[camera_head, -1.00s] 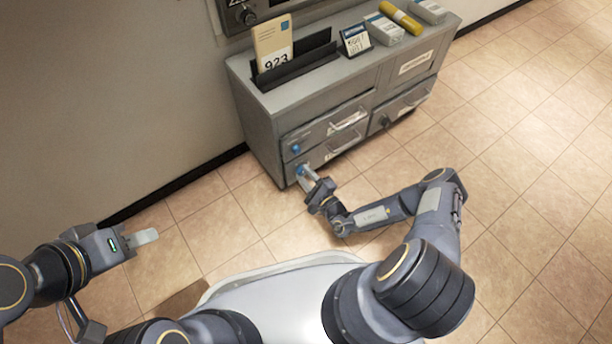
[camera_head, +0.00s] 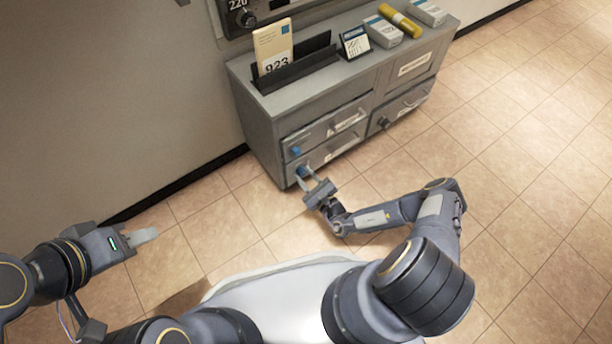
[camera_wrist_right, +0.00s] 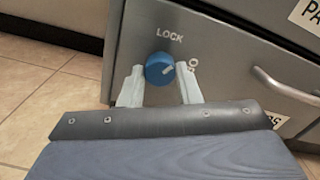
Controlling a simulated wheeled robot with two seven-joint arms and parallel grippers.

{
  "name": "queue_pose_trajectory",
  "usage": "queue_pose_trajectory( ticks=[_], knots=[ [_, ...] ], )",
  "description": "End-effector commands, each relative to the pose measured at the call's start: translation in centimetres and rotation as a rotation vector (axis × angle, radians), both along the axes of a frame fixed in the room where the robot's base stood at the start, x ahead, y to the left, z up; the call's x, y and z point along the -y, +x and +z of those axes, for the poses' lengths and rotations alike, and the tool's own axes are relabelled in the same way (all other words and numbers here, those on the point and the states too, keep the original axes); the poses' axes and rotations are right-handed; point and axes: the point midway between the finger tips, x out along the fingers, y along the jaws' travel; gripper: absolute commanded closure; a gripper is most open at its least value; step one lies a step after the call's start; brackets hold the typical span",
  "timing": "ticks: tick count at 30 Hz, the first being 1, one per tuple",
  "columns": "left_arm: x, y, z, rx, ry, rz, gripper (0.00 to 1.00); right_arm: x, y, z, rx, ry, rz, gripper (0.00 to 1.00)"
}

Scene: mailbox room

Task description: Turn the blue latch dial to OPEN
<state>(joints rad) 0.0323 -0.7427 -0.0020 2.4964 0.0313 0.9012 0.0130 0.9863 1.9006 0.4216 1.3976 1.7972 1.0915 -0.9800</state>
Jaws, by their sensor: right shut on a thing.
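The blue latch dial (camera_wrist_right: 159,68) is on the front of a grey drawer, with the word LOCK printed above it. A label starting with O shows to its right, partly hidden by a finger. A pale mark on the dial points right. My right gripper (camera_wrist_right: 160,75) has one finger on each side of the dial and is shut on it. In the head view the right gripper (camera_head: 306,180) is at the lower drawer's blue dial (camera_head: 302,171). My left gripper (camera_head: 146,236) is over the floor at left, seen edge-on, so its opening is unclear.
Another blue dial (camera_head: 296,152) is on the drawer above. Drawer handles (camera_head: 340,150) are to the right of the dials. The grey cabinet (camera_head: 262,125) has a card holder, boxes and a yellow tube on top. The tiled floor in front is clear.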

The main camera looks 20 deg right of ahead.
Motion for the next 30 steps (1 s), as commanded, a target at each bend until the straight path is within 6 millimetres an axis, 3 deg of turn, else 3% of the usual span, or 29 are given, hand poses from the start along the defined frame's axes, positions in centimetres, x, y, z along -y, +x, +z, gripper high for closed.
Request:
queue_pose_trajectory(
  ticks=[18,30],
  knots=[
    [0.0,0.0,-0.07,0.0,0.0,0.0,0.64,0.01,-0.03,-0.11,-0.199,0.548,-0.001,0.93],
    [0.0,0.0,-0.46,0.0,0.0,0.0,0.64,-0.01,-0.01,-0.09,-0.3,0.824,-0.001,0.93]
  ],
)
